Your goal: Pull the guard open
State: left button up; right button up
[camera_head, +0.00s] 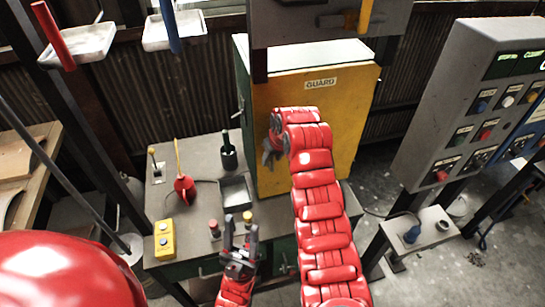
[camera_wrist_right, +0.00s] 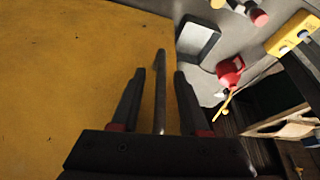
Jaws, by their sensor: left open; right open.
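The guard (camera_head: 345,120) is a yellow door panel with a "GUARD" label on a cabinet above the bench, and it looks closed. In the right wrist view the yellow panel (camera_wrist_right: 70,70) fills the left side. A grey metal handle bar (camera_wrist_right: 161,80) stands between the open fingers of my right gripper (camera_wrist_right: 160,75), with a gap visible on both sides. In the head view my right gripper (camera_head: 270,150) is at the panel's left edge, partly hidden by its red arm. My left gripper (camera_head: 241,230) is open and empty over the bench's front edge.
The bench (camera_head: 205,165) holds a red oil can (camera_head: 184,186), a dark bottle (camera_head: 228,152), a grey tray (camera_head: 235,192) and a yellow button box (camera_head: 164,239). A grey control panel (camera_head: 480,105) stands at the right. White trays (camera_head: 78,44) hang at upper left.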

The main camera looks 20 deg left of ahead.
jog(key=shift+s, duration=0.1)
grip_shut()
dwell(1.2)
